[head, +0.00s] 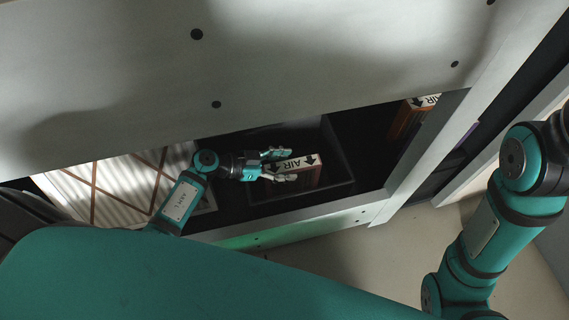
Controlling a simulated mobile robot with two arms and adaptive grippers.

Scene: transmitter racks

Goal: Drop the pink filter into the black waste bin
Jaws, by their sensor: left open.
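A small filter block (307,177) with a white "AIR" arrow label and a dull reddish-pink side stands inside a black open-topped bin (339,155) in the rack opening. In this shade I take it for the pink filter. My left gripper (284,166) is open at the left end of the block, one finger at the far side and one at the near side. I cannot tell whether the fingers touch it. My right gripper is out of view; only my right arm shows at the right.
An orange-brown "AIR" block (408,119) stands in the opening to the right of the bin. A pleated white filter panel (118,188) with brown strips lies at the left. A grey rack panel (300,60) overhangs the opening. Pale floor (400,250) is clear in front.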

